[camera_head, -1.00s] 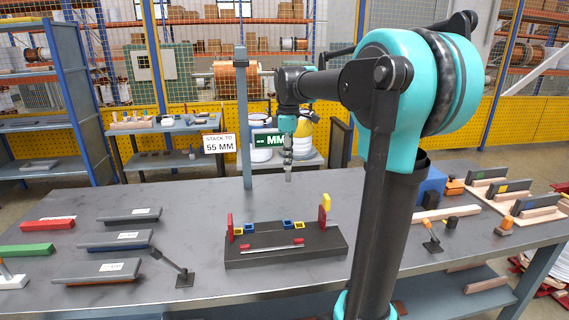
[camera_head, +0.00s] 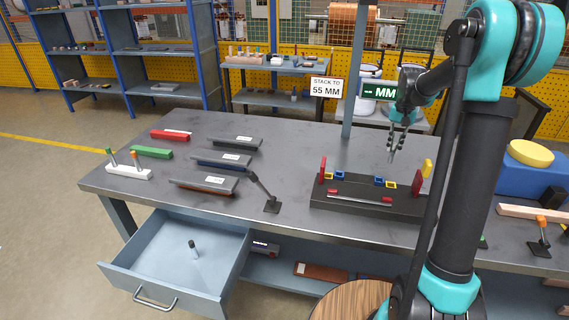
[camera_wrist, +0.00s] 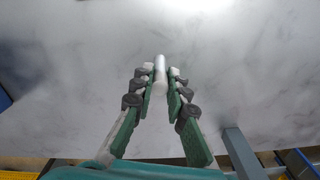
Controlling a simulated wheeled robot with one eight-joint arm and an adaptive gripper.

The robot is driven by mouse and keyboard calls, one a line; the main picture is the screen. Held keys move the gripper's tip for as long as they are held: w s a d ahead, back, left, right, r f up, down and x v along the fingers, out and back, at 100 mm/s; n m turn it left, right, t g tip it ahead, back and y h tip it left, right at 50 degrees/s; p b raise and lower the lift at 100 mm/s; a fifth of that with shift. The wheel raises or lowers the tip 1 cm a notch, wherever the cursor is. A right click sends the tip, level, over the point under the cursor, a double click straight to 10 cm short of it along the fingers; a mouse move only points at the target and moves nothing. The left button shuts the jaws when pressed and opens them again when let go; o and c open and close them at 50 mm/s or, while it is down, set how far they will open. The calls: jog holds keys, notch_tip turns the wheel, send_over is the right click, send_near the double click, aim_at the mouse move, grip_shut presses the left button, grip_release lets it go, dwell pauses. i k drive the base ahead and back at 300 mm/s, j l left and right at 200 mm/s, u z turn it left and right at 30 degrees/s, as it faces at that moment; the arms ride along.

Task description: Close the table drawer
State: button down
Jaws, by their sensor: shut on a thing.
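The grey table drawer (camera_head: 232,267) stands pulled out under the left front of the table (camera_head: 300,140) in the head view. Its curved metal handle (camera_head: 155,301) is on the front panel, at the lower left. A small dark-topped cylinder (camera_head: 194,248) stands inside the drawer. My gripper (camera_head: 392,156) is above the table at the right, well away from the drawer. In the wrist view, my gripper (camera_wrist: 160,82) is shut on a pale cylinder (camera_wrist: 160,67) between its fingertips. The drawer does not show in the wrist view.
A black fixture (camera_head: 365,201) with coloured blocks lies below my gripper. Grey-topped bars (camera_head: 222,160) and a small black stand (camera_head: 272,206) are on the table's left half. A round wooden top (camera_head: 350,300) is at the front. Floor is clear left of the drawer.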

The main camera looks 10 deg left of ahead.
aim_at(205, 268)
jog(key=k+l+u, duration=0.1)
jog(key=l, duration=0.25)
jog(key=k+l, duration=0.15)
jog(key=l, duration=0.25)
jog(key=k+l+u, duration=0.15)
jog(key=l, duration=0.2)
jog(key=k, duration=0.4)
jog(key=k+j+z, duration=0.15)
jog(key=k+j, duration=0.25)
jog(key=i+j, duration=0.1)
jog(key=j, duration=1.8)
jog(key=j+z, duration=0.1)
jog(key=j, duration=1.8)
jog(key=i, duration=0.1)
